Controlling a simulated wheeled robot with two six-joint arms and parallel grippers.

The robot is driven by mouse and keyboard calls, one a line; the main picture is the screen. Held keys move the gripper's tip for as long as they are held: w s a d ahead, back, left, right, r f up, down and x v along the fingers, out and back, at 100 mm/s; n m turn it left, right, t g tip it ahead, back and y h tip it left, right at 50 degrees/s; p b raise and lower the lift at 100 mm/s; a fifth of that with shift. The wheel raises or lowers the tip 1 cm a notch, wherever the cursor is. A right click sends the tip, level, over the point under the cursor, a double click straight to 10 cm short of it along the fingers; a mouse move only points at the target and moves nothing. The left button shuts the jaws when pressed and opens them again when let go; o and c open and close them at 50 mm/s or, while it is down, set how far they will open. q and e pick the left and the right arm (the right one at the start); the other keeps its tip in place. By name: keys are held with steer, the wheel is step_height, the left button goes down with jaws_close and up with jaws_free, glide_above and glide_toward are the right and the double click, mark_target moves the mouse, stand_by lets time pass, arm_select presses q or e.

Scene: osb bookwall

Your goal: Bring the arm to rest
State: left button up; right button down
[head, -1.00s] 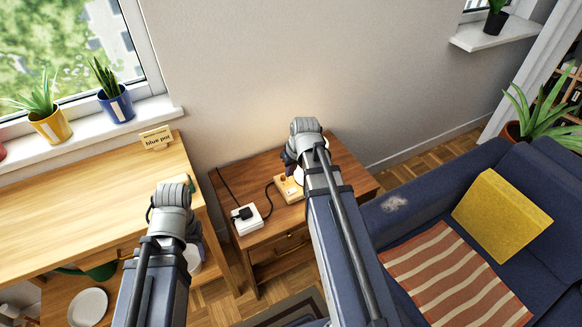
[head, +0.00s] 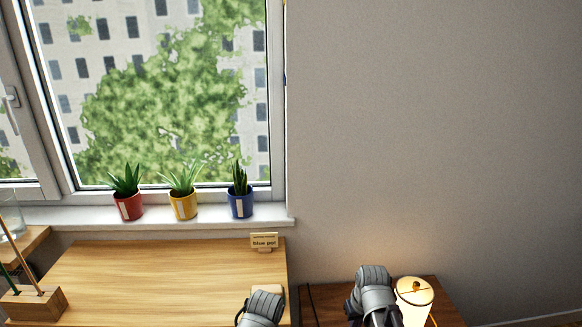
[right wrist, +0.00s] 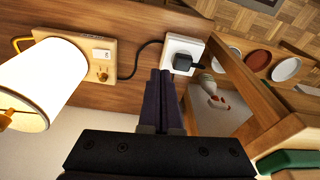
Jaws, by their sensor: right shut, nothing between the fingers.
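My right gripper (right wrist: 161,73) shows in the right wrist view with its two dark fingers together and nothing between them. It is over the small wooden side table (right wrist: 135,18), its tips near a white socket box (right wrist: 171,48) with a black plug; I cannot tell whether they touch. In the head view my right arm's grey wrist (head: 372,290) is at the bottom, beside the lamp, and its fingers are hidden. My left arm's grey wrist (head: 261,309) shows at the bottom edge over the desk's right side; its gripper is out of sight.
A lit lamp (head: 414,291) stands on the side table; its white shade shows left in the wrist view (right wrist: 47,80). The desk (head: 150,275) carries a "blue pot" sign (head: 264,242) and a wooden holder (head: 32,304). Red, yellow and blue pots (head: 240,206) line the sill.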

steer(key=s+a+n+g+h, duration=0.2)
steer(key=s+a, duration=0.9)
steer(key=a, duration=0.2)
step_height(320, 180, up, 12)
steer(key=p, duration=1.2)
steer(key=shift+w+r, duration=0.2)
steer(key=shift+w, duration=0.1)
